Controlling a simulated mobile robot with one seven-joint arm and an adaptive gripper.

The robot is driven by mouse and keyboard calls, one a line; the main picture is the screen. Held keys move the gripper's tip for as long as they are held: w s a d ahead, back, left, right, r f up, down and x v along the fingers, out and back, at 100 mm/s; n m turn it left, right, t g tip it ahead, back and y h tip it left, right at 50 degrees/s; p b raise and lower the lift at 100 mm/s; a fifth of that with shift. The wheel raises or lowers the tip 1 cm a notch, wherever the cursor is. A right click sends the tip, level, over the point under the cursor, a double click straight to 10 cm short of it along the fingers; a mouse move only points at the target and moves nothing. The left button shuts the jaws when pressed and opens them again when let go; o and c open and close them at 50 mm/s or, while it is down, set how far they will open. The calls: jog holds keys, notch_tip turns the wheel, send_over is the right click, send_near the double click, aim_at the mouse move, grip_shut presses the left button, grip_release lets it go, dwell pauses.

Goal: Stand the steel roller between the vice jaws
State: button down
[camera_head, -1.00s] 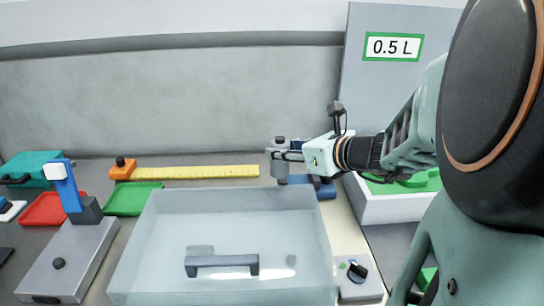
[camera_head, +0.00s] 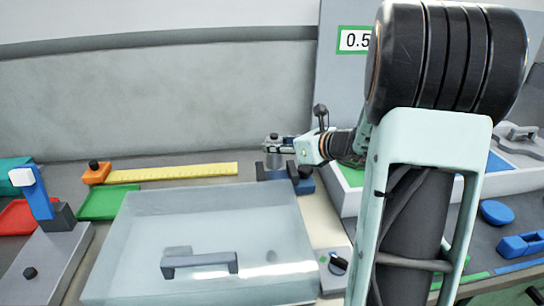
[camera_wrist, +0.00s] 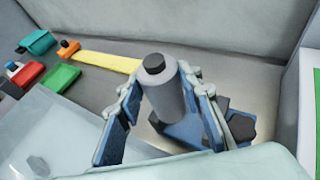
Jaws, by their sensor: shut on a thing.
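The grey steel roller (camera_head: 273,158), with a dark cap on top, stands upright in my gripper (camera_head: 275,148). The wrist view shows the roller (camera_wrist: 170,95) between the two blue-padded fingers (camera_wrist: 160,112), which are shut on it. The blue vice (camera_head: 305,186) with dark jaws is just below the roller at the back of the bench.
A clear box with a grey handle (camera_head: 200,263) fills the front middle. A yellow ruler (camera_head: 170,173), a green tray (camera_head: 110,203) and a grey stand with a blue lever (camera_head: 40,200) lie left. A white compartmented bin (camera_head: 345,200) stands right of the vice.

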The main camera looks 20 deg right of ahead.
aim_at(281, 159)
jog(key=shift+w+d+f+b, duration=0.15)
jog(key=shift+w+d+f, duration=0.3)
jog(key=shift+f, duration=0.7)
jog(key=shift+w+d+f+b, duration=0.15)
jog(key=shift+w+f, duration=0.35)
jog(key=shift+f, duration=0.7)
jog(key=shift+w+d+f+b, duration=0.1)
jog(key=shift+w+d+f, duration=0.35)
jog(key=shift+f, duration=0.7)
jog(key=shift+f, duration=0.1)
jog(key=shift+f+b, duration=0.15)
jog(key=shift+b, duration=0.15)
jog(key=c, duration=1.4)
grip_release()
jog(key=shift+o, duration=0.2)
jog(key=shift+r, duration=0.2)
jog(key=shift+s+r+p, duration=0.15)
jog(key=shift+p, duration=0.2)
jog(key=v, duration=1.1)
jog(key=shift+s, duration=0.35)
jog(key=shift+p, duration=0.3)
